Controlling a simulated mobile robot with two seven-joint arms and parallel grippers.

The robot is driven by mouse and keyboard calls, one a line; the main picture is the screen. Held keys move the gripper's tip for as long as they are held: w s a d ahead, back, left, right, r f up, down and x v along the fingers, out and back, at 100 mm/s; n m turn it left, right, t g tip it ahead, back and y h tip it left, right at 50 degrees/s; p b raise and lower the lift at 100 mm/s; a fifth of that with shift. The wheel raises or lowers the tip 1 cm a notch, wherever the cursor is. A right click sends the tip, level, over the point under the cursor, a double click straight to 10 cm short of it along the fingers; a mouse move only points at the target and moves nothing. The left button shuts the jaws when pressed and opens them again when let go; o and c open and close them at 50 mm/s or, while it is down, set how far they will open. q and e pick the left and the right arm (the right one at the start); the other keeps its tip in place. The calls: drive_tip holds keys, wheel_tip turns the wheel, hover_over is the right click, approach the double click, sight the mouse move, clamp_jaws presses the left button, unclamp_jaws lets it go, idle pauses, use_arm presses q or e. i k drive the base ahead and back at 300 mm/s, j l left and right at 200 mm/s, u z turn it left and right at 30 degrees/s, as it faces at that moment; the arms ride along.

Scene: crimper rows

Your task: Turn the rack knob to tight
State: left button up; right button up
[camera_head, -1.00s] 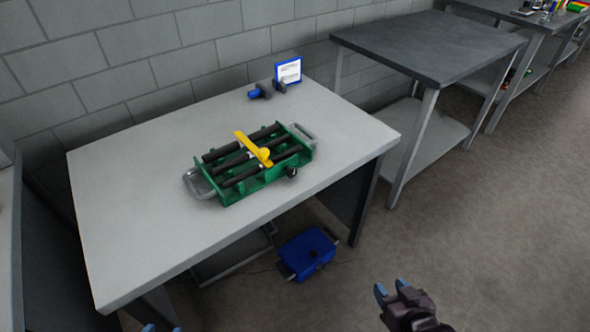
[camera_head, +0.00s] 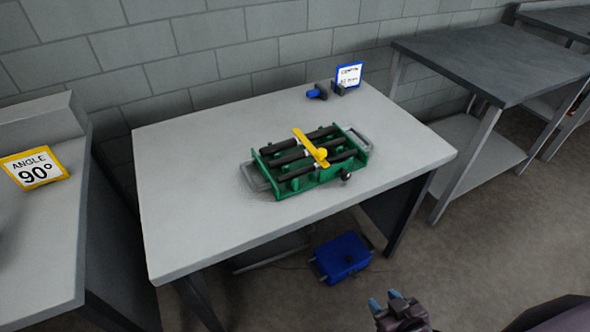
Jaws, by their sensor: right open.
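A green rack (camera_head: 335,178) with grey end handles lies on the light grey table (camera_head: 195,215). Black bars run along it, and a yellow lever (camera_head: 304,140) lies across them. My right gripper (camera_head: 384,301) is low at the bottom of the picture, in front of the table and well apart from the rack. Its blue-tipped fingers are open, and I see nothing between them. My left gripper is out of view.
A blue and black tool (camera_head: 318,92) and a small blue-framed sign (camera_head: 348,75) stand at the table's back. A blue box (camera_head: 343,257) is on the floor below. A yellow "ANGLE 90°" sign (camera_head: 34,168) stands on the left bench. A dark table (camera_head: 490,60) is at right.

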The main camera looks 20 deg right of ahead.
sight(345, 175)
drive_tip(key=l+u, duration=0.2)
drive_tip(key=u, duration=0.15)
drive_tip(key=l+u, duration=0.2)
drive_tip(key=u, duration=0.15)
drive_tip(key=l+u, duration=0.2)
drive_tip(key=u, duration=0.15)
drive_tip(key=k+l+u, duration=0.1)
drive_tip(key=l+u, duration=0.25)
drive_tip(key=k+l+u, duration=0.45)
drive_tip(key=l, duration=0.25)
drive_tip(key=k+l+u, duration=0.2)
drive_tip(key=l, duration=0.2)
